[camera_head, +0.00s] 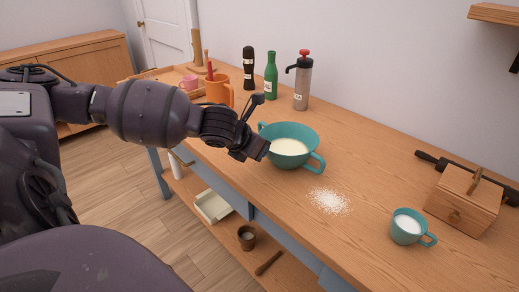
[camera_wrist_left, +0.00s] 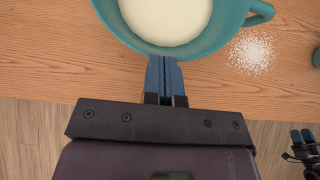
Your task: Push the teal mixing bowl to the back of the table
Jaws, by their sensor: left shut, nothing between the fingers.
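The teal mixing bowl (camera_head: 290,156) stands upright on the wooden table (camera_head: 370,170), near its front edge, with a pale cream filling and a handle on each side. In the left wrist view the bowl (camera_wrist_left: 208,42) fills the top middle. My left gripper (camera_head: 262,150) is shut and empty, at the bowl's front side. In the wrist view its blue fingertips (camera_wrist_left: 165,60) meet the bowl's near rim; whether they touch cannot be told. My right gripper (camera_wrist_left: 302,137) shows small at the lower right of the wrist view, away from the bowl; its opening is unclear.
Behind the bowl stand a grey flask (camera_head: 302,84), a green bottle (camera_head: 270,77) and a black mill (camera_head: 248,70). An orange crock (camera_head: 220,90) is to the left. White powder (camera_head: 328,201), a teal cup (camera_head: 406,228) and a wooden box (camera_head: 465,201) are to the right.

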